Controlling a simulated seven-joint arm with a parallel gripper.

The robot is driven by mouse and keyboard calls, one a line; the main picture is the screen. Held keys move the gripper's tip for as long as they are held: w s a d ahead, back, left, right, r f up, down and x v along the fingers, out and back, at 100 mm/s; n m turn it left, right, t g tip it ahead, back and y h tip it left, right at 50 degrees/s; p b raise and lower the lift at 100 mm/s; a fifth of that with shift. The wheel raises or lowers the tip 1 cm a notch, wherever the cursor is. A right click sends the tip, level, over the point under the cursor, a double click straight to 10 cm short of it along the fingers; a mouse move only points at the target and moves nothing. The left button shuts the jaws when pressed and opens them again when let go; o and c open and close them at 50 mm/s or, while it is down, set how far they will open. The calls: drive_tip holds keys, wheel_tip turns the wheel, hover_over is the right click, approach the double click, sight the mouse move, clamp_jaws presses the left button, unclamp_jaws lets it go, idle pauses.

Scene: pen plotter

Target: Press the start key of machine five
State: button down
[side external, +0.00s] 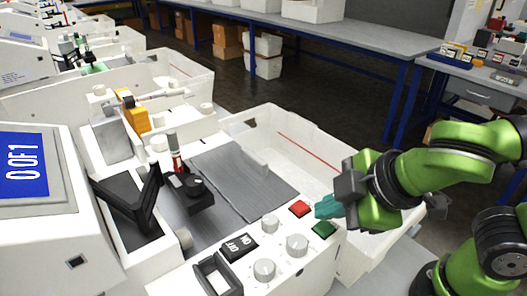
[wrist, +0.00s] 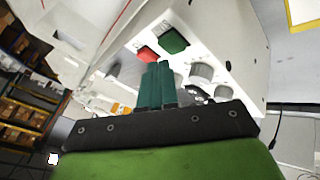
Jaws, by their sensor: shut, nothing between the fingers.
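The nearest plotter (side external: 165,262) has a white control panel with a green key (side external: 323,229) and a red key (side external: 300,208) near its right corner. No machine number is readable. My gripper (side external: 322,208), with teal fingers, is shut and empty. It is beside the panel's right edge, close to both keys. In the wrist view, the shut fingertips (wrist: 158,66) point toward the panel, with the red key (wrist: 147,54) just beyond them and the green key (wrist: 173,41) slightly to the right. The fingers appear apart from both keys; the exact gap cannot be told.
Several grey knobs (side external: 297,244) and a black ON/OFF switch (side external: 238,246) are on the same panel. A blue screen (side external: 22,171) reads "0 OF 1". A white bin (side external: 290,143) lies behind the panel. More machines stand in a row at the back left.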

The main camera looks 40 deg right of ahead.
sight(326, 228)
drive_tip(key=shift+f, duration=0.15)
drive_tip(key=shift+f, duration=0.3)
drive_tip(key=shift+f, duration=0.4)
idle(0.8)
drive_tip(key=shift+r, duration=0.85)
drive_tip(key=shift+r, duration=2.5)
